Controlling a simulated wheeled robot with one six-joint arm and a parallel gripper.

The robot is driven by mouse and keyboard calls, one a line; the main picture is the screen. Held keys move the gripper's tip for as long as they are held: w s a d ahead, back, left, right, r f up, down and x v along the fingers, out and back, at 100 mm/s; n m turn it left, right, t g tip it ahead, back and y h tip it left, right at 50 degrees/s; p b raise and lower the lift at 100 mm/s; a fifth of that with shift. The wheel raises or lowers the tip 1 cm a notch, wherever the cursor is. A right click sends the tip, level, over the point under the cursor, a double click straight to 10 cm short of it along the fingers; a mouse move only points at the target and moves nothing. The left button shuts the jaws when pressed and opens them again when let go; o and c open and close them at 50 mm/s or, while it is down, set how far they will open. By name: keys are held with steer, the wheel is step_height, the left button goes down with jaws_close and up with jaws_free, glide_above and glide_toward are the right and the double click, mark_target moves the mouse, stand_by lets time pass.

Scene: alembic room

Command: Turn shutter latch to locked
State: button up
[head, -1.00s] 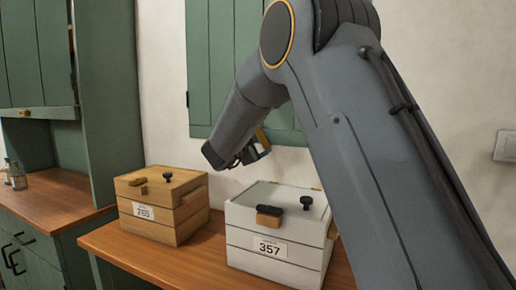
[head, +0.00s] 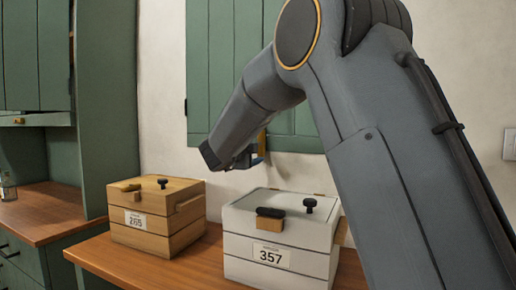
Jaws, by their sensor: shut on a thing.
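The green shutter (head: 230,75) hangs on the wall behind my arm. A brass-coloured piece, seemingly the shutter latch (head: 261,141), shows at its lower edge and looks about upright. My gripper (head: 252,158) is at this lower edge, right at the brass piece, and is shut on it. My arm's wrist hides much of the fingers, so the exact grip and the latch's full shape are hidden.
A white box (head: 277,275) labelled 357 and a wooden box (head: 156,236) with dark knobs stand on the wooden counter (head: 95,256) below my gripper. A green cabinet (head: 105,100) stands at left. A wall switch (head: 509,144) is at right.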

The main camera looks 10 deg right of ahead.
stand_by(0.3)
steer(key=o, duration=1)
steer(key=shift+o, duration=0.2)
steer(key=v, duration=0.7)
steer(key=shift+s+a+b, duration=0.2)
steer(key=shift+s+b, duration=0.1)
